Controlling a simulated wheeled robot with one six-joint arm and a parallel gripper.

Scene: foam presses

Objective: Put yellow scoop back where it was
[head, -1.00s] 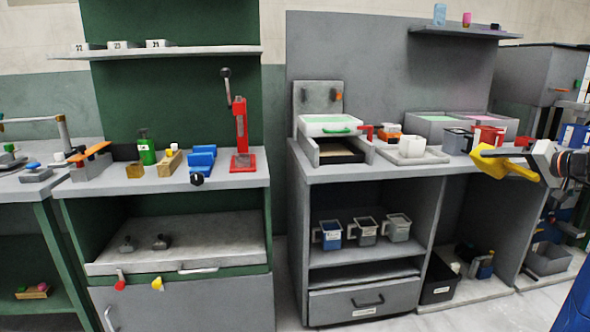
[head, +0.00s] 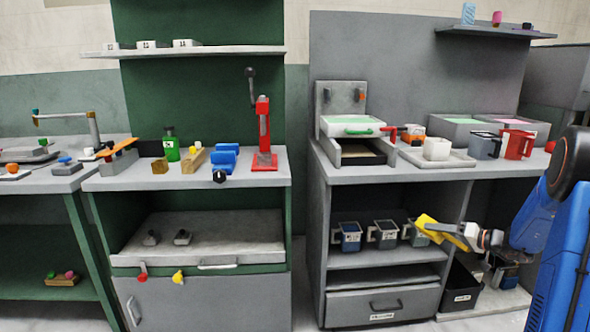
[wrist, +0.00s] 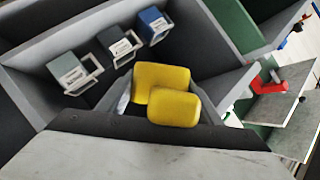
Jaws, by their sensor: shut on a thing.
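The yellow scoop (head: 438,230) is held at the end of my arm in front of the grey bench's open shelf. My gripper (head: 472,236) is shut on it. Three labelled cups stand on the shelf behind and left of the scoop: a blue one (head: 350,238), a dark grey one (head: 385,235) and a lighter grey one (head: 414,236). The scoop overlaps part of the lighter grey cup in the head view; I cannot tell whether they touch.
A black bin (head: 460,290) stands on the floor shelf below my gripper. The drawer unit (head: 385,304) is left of it. On the bench top are a white cup on a tray (head: 464,158), grey and red jugs (head: 517,145), and two foam-filled bins (head: 458,128).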

